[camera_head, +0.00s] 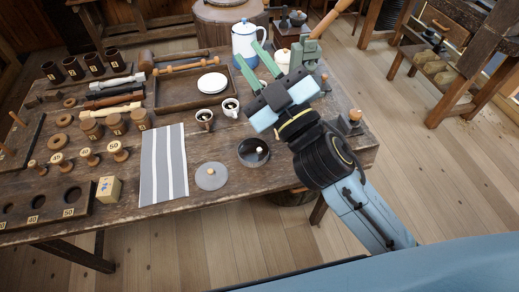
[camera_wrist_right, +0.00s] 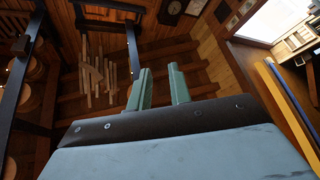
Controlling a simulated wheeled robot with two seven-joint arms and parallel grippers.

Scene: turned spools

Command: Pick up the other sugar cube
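A dark round bowl (camera_head: 251,158) stands open on the workbench, near its front edge. A small pale piece (camera_head: 258,150) shows inside it; it may be a sugar cube, but it is too small to be sure. A grey round lid (camera_head: 211,182) with a pale knob lies to its left. Two small cups, one left (camera_head: 204,118) and one right (camera_head: 231,107), stand behind the bowl with dark contents. My right gripper (camera_head: 249,54) is raised above the back of the bench, its green fingers apart and empty; its fingers also show in the right wrist view (camera_wrist_right: 160,80). My left gripper is out of view.
A striped cloth (camera_head: 163,165) lies left of the lid. A wooden tray (camera_head: 172,101) with a white plate (camera_head: 211,83) is behind the cups. A blue-and-white pot (camera_head: 245,42) stands at the back. Wooden spools and tools crowd the bench's left side.

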